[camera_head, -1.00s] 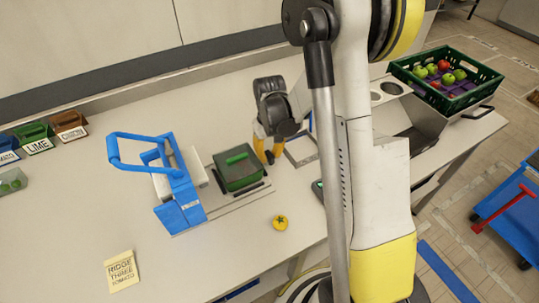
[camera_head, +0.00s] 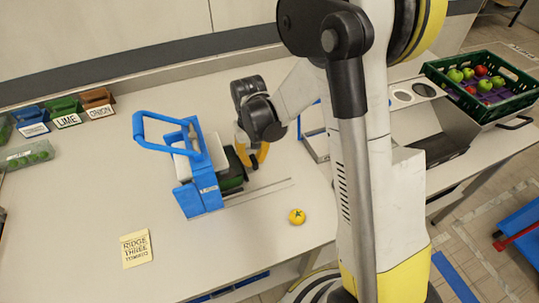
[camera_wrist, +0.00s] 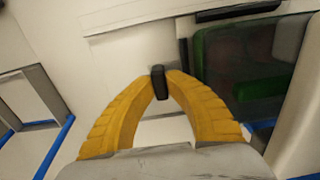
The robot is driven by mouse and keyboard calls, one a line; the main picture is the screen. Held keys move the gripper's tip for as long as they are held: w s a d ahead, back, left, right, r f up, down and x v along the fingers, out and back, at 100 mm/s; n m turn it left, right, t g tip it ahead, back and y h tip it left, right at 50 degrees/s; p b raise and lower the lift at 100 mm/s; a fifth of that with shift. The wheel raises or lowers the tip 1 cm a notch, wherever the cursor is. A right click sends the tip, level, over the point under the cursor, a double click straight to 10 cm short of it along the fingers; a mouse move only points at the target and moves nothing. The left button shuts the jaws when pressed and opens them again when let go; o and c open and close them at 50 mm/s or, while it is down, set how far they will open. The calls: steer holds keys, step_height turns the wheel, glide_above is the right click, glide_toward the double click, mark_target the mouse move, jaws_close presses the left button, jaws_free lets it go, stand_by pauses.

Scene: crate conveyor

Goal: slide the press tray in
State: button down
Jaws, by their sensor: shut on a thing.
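The blue press (camera_head: 208,196), with a raised blue loop handle and a pale block, stands on the table. The dark green press tray (camera_head: 231,183) is partly under the press frame, and its far side is hidden by the frame. My gripper (camera_head: 252,160) is at the tray's right end. In the wrist view its yellow fingers (camera_wrist: 160,76) are closed around a small black upright handle (camera_wrist: 160,88). The dark green tray also shows in the wrist view (camera_wrist: 238,64), to the right of the fingers.
Pale guide rails (camera_head: 262,189) run right from the press. A yellow tomato (camera_head: 297,216) lies in front of them. A note card (camera_head: 136,249) lies at the front left. Labelled bins (camera_head: 66,118) stand at the left, and a green crate (camera_head: 500,108) of fruit at the right.

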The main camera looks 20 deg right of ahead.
steer(key=shift+a, duration=0.15)
steer(key=c, duration=1.7)
jaws_free()
steer(key=shift+o, duration=0.2)
